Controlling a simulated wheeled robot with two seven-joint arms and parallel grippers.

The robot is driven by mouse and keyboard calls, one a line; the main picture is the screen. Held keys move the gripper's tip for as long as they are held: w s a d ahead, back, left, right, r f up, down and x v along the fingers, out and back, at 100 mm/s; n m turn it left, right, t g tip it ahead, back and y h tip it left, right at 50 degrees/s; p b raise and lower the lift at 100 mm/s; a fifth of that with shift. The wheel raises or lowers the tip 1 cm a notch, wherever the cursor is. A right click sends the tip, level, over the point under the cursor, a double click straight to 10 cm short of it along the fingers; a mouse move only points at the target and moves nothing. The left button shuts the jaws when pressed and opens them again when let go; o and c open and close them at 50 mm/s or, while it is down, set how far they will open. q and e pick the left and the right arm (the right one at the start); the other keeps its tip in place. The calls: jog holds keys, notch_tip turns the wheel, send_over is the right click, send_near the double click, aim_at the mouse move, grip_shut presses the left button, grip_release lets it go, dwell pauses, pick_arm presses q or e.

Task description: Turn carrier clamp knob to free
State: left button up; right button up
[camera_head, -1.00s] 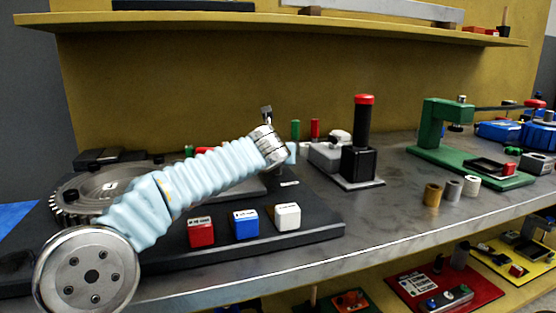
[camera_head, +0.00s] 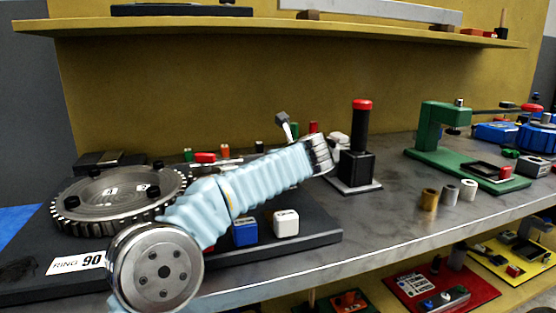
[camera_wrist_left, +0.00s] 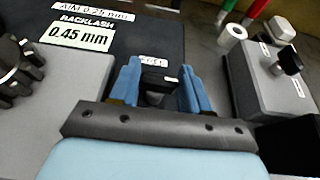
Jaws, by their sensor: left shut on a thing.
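The wrist view shows a black knob (camera_wrist_left: 158,82) between the two blue fingers of my left gripper (camera_wrist_left: 161,88), which is shut on it. A small label, apparently reading FREE (camera_wrist_left: 152,61), lies just beyond the knob on the dark base plate. In the head view my left arm reaches right across the positioner base. Its wrist hides the fingers and the knob there. The toothed ring (camera_head: 115,197) sits at the left on the dark base (camera_head: 310,240). My right gripper is not in view.
A blue block (camera_head: 244,232) and a white block (camera_head: 286,223) sit on the base front. A black post with a red top (camera_head: 361,135) stands right of my wrist. Farther right are a green press (camera_head: 437,130) and several small cylinders. Bare bench lies between.

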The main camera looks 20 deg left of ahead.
pick_arm(q)
jog(key=shift+a+r, duration=0.15)
jog(key=o, duration=1)
jog(key=shift+s, duration=0.15)
jog(key=b+v, duration=0.2)
jog(key=v, duration=1.1)
jog(key=shift+s+d+r, duration=0.15)
jog(key=shift+d, duration=0.1)
